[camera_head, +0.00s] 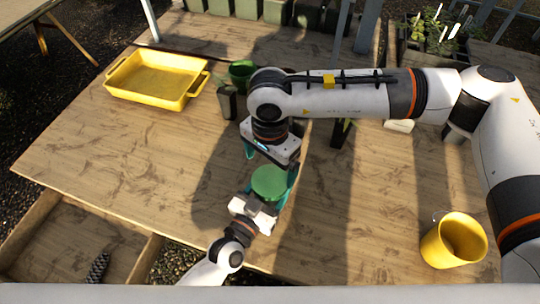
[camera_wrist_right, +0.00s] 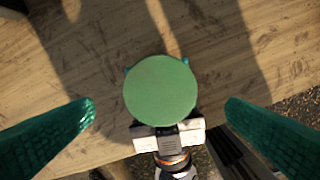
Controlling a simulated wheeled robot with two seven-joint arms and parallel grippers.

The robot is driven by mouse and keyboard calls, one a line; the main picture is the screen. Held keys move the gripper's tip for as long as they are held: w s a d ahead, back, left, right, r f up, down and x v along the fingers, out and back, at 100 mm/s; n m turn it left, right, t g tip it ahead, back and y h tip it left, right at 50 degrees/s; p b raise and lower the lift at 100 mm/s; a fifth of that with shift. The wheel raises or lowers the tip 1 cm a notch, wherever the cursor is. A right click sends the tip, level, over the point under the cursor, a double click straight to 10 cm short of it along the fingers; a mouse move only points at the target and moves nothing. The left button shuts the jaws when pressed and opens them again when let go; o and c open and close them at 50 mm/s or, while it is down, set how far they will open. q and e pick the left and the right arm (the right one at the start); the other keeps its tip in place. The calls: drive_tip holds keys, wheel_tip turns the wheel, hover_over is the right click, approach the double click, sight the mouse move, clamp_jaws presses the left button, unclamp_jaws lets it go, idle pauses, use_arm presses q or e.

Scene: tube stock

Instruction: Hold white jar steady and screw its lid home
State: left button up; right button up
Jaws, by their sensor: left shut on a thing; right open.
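A round green lid (camera_head: 268,184) is near the front middle of the table, and it also shows from above in the right wrist view (camera_wrist_right: 160,90). The white jar's body is hidden beneath the lid, and I cannot tell how the lid sits on it. My left gripper (camera_head: 266,200) comes in from the front and is shut on the jar below the lid; small teal finger parts show beside the lid. My right gripper (camera_head: 271,165) is open above the lid, its teal fingers wide apart on either side, not touching it in the right wrist view.
A yellow tray (camera_head: 155,78) stands at the back left. A green pot (camera_head: 241,72) and a dark pot (camera_head: 227,102) stand behind my right gripper. A yellow pot (camera_head: 453,241) is at the front right. An open wooden drawer (camera_head: 85,235) is front left.

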sight(270, 180)
wheel_tip(270, 180, down, 6)
drive_tip(key=shift+f, duration=0.1)
idle(0.4)
drive_tip(key=c, duration=1)
drive_tip(key=m, duration=0.5)
drive_tip(key=shift+m, duration=0.3)
drive_tip(key=m, duration=0.4)
drive_tip(key=o, duration=1.1)
